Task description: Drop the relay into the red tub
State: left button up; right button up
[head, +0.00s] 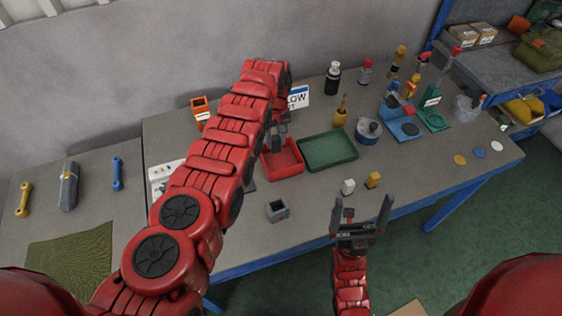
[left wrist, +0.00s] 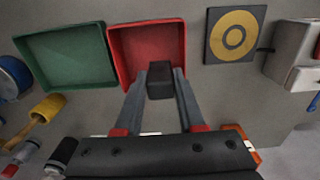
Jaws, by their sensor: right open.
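The red tub (head: 290,172) stands on the table, left of a green tray; it also shows in the left wrist view (left wrist: 128,45). My left gripper (head: 276,138) hangs over the tub's back part, partly hidden by its own arm. In the left wrist view, its fingers (left wrist: 159,88) are closed on a small dark block, the relay (left wrist: 160,74), seen against the red tub. My right gripper (head: 362,215) is open and empty at the table's front edge, its fingers pointing up the picture.
The green tray (head: 328,151) touches or nearly touches the tub. A grey open box (head: 277,210), a white block (head: 348,187) and a yellow block (head: 373,180) stand in front. A yellow-handled tool (head: 341,112) and a blue-grey round container (head: 368,130) are behind.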

pick_arm(q)
jog(key=o, duration=0.5)
jog(key=shift+r, duration=0.4)
notch_tip(320, 180, up, 17)
jog(key=shift+f+b, duration=0.2)
jog(key=shift+b, duration=0.7)
